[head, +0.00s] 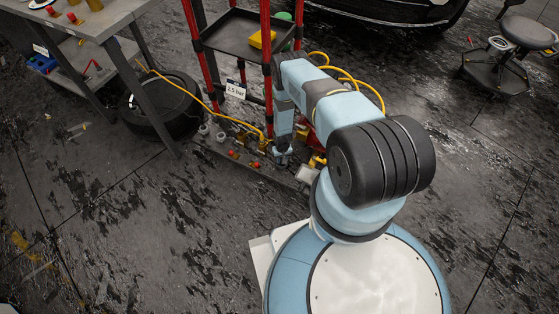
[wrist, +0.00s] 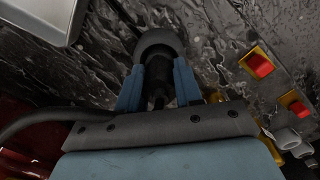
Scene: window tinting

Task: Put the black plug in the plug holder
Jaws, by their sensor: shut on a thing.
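My gripper (wrist: 158,88) points down at the low panel by the red-framed stand; in the head view my gripper (head: 283,155) shows small among the hoses. Its two blue fingers are shut on the black plug (wrist: 158,78), a dark piece between them. Just beyond the fingertips is a dark grey round ring (wrist: 160,42), which looks like the plug holder. The plug's far end lines up with the ring. Whether it is inside the ring or only in front of it I cannot tell. The plug is hidden in the head view.
Red buttons on yellow bases (wrist: 260,65) and pale round sockets (wrist: 288,139) lie to the right in the wrist view. A grey tray (wrist: 52,18) is at its upper left. The red-framed stand (head: 268,70), yellow hose (head: 200,101), tyre (head: 165,105) and workbench (head: 75,22) surround the panel.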

